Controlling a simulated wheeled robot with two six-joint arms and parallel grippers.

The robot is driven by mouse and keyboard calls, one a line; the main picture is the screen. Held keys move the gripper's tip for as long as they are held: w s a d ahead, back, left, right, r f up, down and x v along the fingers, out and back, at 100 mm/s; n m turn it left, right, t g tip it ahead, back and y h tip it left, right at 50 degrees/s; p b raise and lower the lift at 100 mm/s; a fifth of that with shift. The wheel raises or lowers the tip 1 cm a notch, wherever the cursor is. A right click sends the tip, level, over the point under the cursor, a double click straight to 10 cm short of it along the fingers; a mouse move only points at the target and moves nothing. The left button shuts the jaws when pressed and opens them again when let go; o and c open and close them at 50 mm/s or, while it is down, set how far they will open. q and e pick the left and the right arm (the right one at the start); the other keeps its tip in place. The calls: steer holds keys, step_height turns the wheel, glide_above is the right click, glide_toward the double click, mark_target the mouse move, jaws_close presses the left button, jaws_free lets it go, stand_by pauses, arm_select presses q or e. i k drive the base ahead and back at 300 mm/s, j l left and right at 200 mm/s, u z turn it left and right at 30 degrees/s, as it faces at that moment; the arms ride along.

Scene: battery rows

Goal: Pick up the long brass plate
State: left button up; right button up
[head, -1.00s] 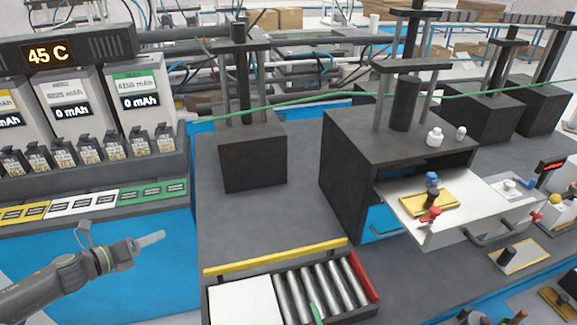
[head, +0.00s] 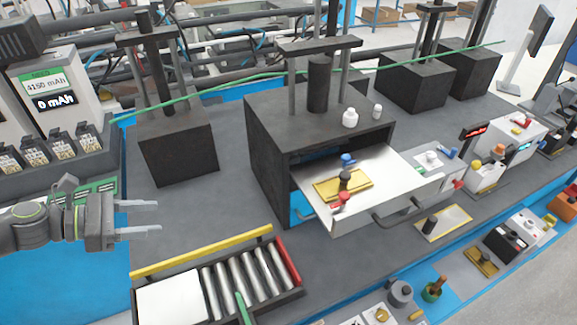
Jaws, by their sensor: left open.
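I cannot tell for sure which piece is the long brass plate. A long yellow bar (head: 203,252) lies along the back edge of the roller tray. A shorter brass-coloured plate (head: 328,190) lies on the pulled-out white drawer, with blue, black and red knobs on or beside it. My left gripper (head: 158,217) is open and empty, its two fingers apart and pointing right. In the picture it is above and left of the yellow bar, apart from it. My right gripper is not in view.
The roller tray (head: 290,258) with a white block (head: 171,300) stands at the front. A black press (head: 265,165) holds the open drawer (head: 398,172). Another press (head: 178,155) stands at the back left. A green cable crosses behind. The grey bench between the left press and the tray is clear.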

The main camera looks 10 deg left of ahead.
mark_target(353, 182)
steer(key=i+l, duration=0.2)
steer(key=l, duration=0.2)
steer(key=i+l, duration=0.2)
steer(key=l, duration=0.2)
steer(key=i+l, duration=0.2)
steer(key=l, duration=0.25)
